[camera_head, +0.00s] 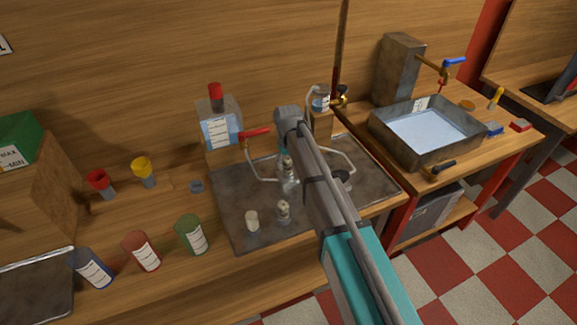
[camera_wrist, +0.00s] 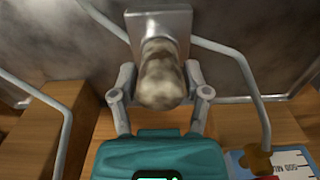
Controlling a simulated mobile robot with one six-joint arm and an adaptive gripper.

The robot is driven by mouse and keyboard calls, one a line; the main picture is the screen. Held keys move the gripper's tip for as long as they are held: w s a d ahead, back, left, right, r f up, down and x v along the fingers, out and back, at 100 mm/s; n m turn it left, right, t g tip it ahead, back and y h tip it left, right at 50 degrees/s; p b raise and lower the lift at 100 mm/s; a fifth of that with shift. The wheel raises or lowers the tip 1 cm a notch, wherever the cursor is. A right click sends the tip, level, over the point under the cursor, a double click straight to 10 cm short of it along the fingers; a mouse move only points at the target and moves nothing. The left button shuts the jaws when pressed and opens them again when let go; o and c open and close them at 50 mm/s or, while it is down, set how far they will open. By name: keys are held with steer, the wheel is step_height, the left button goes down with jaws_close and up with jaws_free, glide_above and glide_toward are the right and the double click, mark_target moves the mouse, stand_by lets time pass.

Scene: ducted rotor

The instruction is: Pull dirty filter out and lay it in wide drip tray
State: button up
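A dirty filter (camera_wrist: 163,75), a stubby cylinder mottled brown and off-white, sits against a grey metal block (camera_wrist: 172,20) in the wrist view. My gripper (camera_wrist: 160,72) has one finger on each side of it. I cannot tell whether the fingers touch it. In the head view my gripper (camera_head: 287,160) points down over the dark metal tray on the bench (camera_head: 232,205), and my arm hides part of this spot. Another metal tray (camera_head: 35,290) lies at the lower left. I cannot tell which one is the wide drip tray.
Pale tubes (camera_wrist: 240,60) bend close by on both sides. A bottle of blue liquid (camera_head: 217,128) and a red-handled valve (camera_head: 255,133) stand behind. A white cylinder (camera_head: 252,221) and a small capped piece (camera_head: 283,211) stand on the bench tray. Several coloured cans (camera_head: 190,235) stand left.

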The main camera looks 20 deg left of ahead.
mark_target(288, 158)
steer(key=c, duration=0.6)
steer(key=shift+r+p, duration=0.75)
stand_by(0.5)
steer(key=shift+r+p, duration=1.55)
steer(key=shift+p, duration=0.05)
